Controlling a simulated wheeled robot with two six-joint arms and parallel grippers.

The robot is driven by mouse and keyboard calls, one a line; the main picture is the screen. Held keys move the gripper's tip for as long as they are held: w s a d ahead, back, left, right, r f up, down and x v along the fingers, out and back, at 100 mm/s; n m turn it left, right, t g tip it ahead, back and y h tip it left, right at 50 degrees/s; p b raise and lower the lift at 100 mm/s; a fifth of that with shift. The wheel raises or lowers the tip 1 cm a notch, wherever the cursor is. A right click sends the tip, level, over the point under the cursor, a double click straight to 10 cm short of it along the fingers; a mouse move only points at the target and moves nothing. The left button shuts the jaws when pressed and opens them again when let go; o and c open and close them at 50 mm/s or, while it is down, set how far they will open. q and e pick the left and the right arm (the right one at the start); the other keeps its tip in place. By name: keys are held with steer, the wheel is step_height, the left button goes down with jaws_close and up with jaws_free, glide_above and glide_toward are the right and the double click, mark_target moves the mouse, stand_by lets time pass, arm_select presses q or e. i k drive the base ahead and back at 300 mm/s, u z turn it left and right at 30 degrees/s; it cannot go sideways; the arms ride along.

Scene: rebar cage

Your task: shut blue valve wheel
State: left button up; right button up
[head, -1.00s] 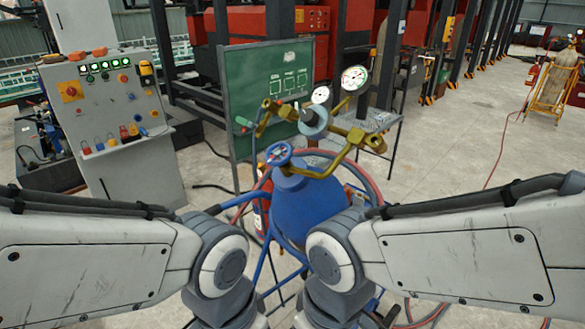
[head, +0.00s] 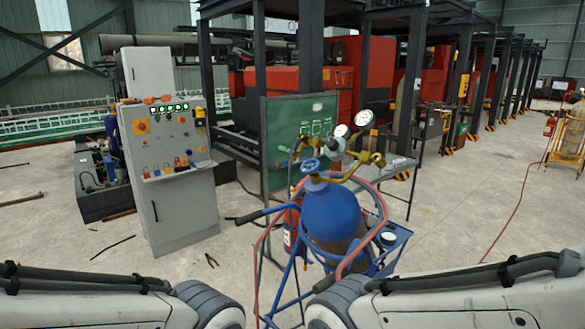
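The blue valve wheel (head: 311,166) sits on top of the blue gas cylinder (head: 332,212), in the middle of the head view. Brass regulator fittings (head: 352,166) and two round gauges (head: 363,118) stand beside and behind the wheel. The cylinder rests upright in a blue cart with a red hose looped around it. My two arms come in low from the left and right edges, in front of the cart. Both grippers are out of the picture, below the frame. Nothing of mine touches the wheel in view.
A grey control cabinet (head: 172,170) with buttons and coloured padlocks stands left of the cart. A green board (head: 292,132) stands behind the cylinder. Pliers (head: 212,260) lie on the floor at front left. The concrete floor to the right (head: 470,200) is mostly clear, crossed by a thin red hose.

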mark_target(308, 163)
steer(key=u, duration=0.45)
steer(key=i, duration=0.45)
steer(key=u, duration=0.25)
